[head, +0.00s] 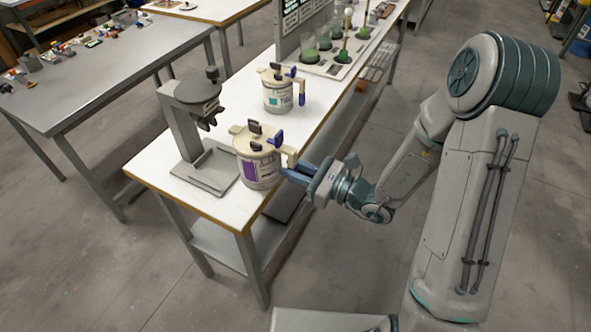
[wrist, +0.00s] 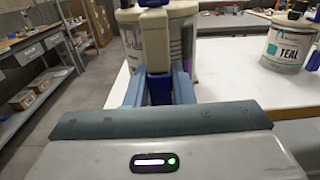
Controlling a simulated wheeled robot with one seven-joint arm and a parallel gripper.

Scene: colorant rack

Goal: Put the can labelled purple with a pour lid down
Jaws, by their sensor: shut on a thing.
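The purple-labelled can (head: 259,168) with a cream pour lid is at the near end of the white table, in front of the grey stand. It looks upright; I cannot tell whether its base touches the tabletop. My gripper (head: 296,172) reaches in from the right and is shut on the can's handle side. In the wrist view the fingers (wrist: 159,90) close around the blue and cream handle (wrist: 157,50), with the can (wrist: 130,38) behind it and its label mostly hidden.
A teal-labelled can (head: 279,97) stands farther back on the white table (head: 215,208); it also shows in the wrist view (wrist: 290,45). A grey stand (head: 190,125) is close to the left. Glassware with green contents (head: 325,45) stands farther back. Some tabletop is bare between the cans.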

